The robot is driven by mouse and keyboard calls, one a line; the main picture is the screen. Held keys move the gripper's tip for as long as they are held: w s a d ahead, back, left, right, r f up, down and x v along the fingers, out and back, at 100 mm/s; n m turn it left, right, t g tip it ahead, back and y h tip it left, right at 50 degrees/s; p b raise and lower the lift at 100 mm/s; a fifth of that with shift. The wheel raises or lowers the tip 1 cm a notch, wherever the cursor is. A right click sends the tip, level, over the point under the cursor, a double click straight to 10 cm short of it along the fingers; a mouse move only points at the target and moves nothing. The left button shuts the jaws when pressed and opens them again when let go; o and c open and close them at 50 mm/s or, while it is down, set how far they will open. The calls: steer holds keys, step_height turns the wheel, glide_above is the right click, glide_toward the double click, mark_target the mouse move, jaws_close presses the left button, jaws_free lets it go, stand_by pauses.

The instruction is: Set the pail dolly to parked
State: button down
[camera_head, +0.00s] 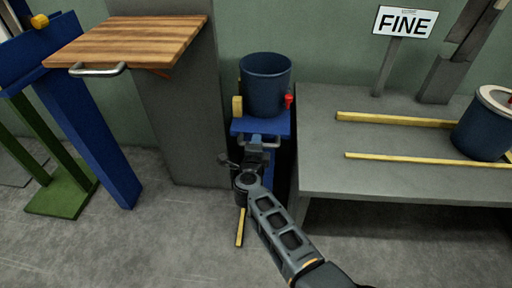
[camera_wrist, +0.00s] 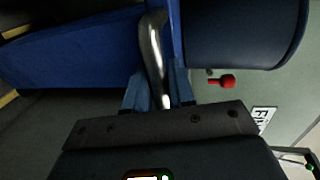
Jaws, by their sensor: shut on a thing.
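The pail dolly (camera_head: 283,126) is a blue stand between a grey pillar and a grey bench. A dark blue pail (camera_head: 265,85) sits upright on its top, and its side also shows in the wrist view (camera_wrist: 240,30). The dolly has a metal handle (camera_wrist: 153,50) on its front. My gripper (camera_head: 256,147) is shut on this handle; in the wrist view its blue fingers (camera_wrist: 158,92) close around the bar. My arm and gripper hide much of the dolly's lower front.
The grey bench (camera_head: 330,185) stands close on the right, bearing yellow strips and another pail (camera_head: 483,125). The grey pillar (camera_head: 185,110) and a wooden board (camera_head: 135,42) with a handle are on the left. A yellow strip (camera_head: 240,228) lies on the floor. Open floor lies at the front left.

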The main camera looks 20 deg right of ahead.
steer(key=c, duration=1.1)
jaws_free()
steer(key=shift+w+d, duration=0.1)
steer(key=shift+w, duration=0.05)
steer(key=shift+r, duration=0.1)
steer(key=p+v, duration=0.3)
steer(key=v, duration=0.4)
steer(key=shift+s+a+p, duration=0.25)
steer(key=shift+s+p, duration=0.1)
steer(key=shift+s, duration=0.1)
